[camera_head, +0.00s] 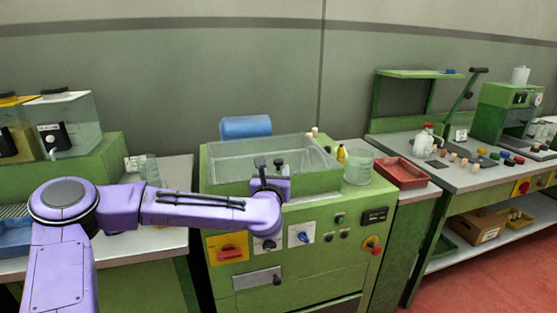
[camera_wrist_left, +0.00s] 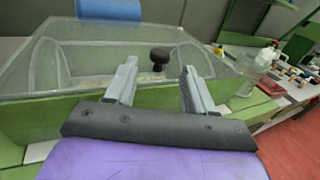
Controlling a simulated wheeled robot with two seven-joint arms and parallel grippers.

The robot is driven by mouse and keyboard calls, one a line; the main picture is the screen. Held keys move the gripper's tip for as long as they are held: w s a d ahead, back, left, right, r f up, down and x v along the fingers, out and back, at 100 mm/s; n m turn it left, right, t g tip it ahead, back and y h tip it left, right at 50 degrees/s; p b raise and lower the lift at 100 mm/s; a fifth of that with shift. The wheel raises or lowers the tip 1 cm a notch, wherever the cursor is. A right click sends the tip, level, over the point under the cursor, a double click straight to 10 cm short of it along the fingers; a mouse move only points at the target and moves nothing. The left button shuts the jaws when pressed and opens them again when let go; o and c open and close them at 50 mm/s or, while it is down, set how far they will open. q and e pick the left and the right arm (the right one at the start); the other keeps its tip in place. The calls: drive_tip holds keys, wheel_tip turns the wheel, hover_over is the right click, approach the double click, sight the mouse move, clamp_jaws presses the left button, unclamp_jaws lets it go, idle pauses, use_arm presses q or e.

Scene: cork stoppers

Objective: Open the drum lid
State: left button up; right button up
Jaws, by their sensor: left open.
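The drum is in the green machine (camera_head: 325,180), under a clear lid (camera_head: 235,160) that looks closed. The same lid fills the upper left of the left wrist view (camera_wrist_left: 60,65). A black knob (camera_wrist_left: 160,54) stands at the lid's front; it also shows in the head view (camera_head: 279,162). My left gripper (camera_head: 270,170) is at the front edge of the lid. In the left wrist view my left gripper (camera_wrist_left: 156,80) is open, its two grey fingers apart, with the knob ahead between them. No contact with the knob shows. My right gripper is out of view.
A blue cylinder (camera_head: 246,127) sits behind the lid. A clear beaker (camera_head: 358,168) and a red tray (camera_head: 401,173) are to the right. The front panel carries switches, including a red and yellow one (camera_head: 228,252). A bench with small stoppers (camera_head: 465,164) stands farther right.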

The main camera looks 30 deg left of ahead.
sight(278, 162)
use_arm(q)
drive_tip(key=p+x, duration=0.1)
drive_tip(key=x, duration=0.6)
drive_tip(key=shift+w+p, duration=0.15)
drive_tip(key=shift+p, duration=0.2)
drive_tip(key=shift+w+a+f, duration=0.1)
drive_tip(key=shift+w+a, duration=0.1)
drive_tip(key=shift+w, duration=0.2)
